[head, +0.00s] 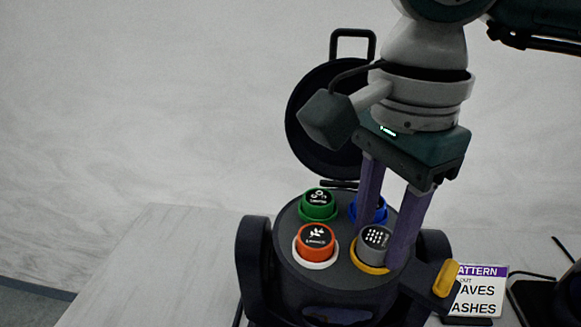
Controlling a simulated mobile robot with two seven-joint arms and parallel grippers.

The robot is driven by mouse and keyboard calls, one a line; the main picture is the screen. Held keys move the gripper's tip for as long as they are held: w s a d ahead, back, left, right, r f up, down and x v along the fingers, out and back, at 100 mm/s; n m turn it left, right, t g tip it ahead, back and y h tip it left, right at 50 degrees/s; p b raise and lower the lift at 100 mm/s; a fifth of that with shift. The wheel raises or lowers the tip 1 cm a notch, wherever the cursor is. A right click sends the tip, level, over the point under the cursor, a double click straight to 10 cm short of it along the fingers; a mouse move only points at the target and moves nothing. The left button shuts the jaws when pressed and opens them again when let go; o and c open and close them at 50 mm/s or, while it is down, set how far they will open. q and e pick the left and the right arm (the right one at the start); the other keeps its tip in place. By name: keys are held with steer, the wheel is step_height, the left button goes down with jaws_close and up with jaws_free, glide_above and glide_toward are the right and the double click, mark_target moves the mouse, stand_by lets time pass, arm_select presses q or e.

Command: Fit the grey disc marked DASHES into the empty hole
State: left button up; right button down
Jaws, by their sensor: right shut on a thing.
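The grey disc (372,244) has a black top with rows of small white marks. It is at the front right of the round face (335,270) of the dark lamp. My right gripper (384,236) comes down from above and is shut on the grey disc, one finger behind it and one on its right. The disc stands upright over the yellow-ringed place (368,268); I cannot tell whether it is fully down in it. My left gripper is not in view.
A green disc (318,206), an orange disc (315,243) in a white ring and a partly hidden blue disc (380,211) share the face. The round lid (310,125) stands open behind. A sign (480,292) and yellow knob (446,279) are at right. The table's left (170,260) is clear.

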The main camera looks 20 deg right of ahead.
steer(key=shift+c, duration=1.6)
jaws_free()
